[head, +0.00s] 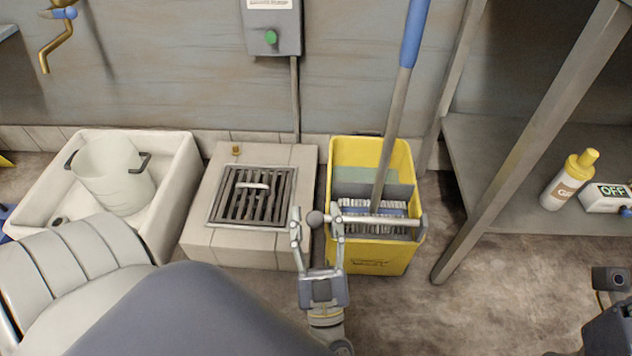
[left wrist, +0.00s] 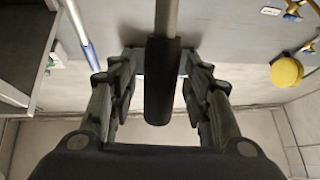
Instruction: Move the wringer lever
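The wringer lever (head: 385,219) is a grey bar lying across the front of the yellow mop bucket (head: 371,258), with a dark rounded end at its left. My left gripper (head: 317,220) is open at that end, with one finger on each side of it.
A mop with a blue-topped handle (head: 396,110) stands in the bucket. Left of it are a floor drain grate (head: 253,196) and a white basin (head: 178,190) with a pail (head: 112,175). A metal shelf (head: 500,170) with a bottle (head: 570,180) stands at the right.

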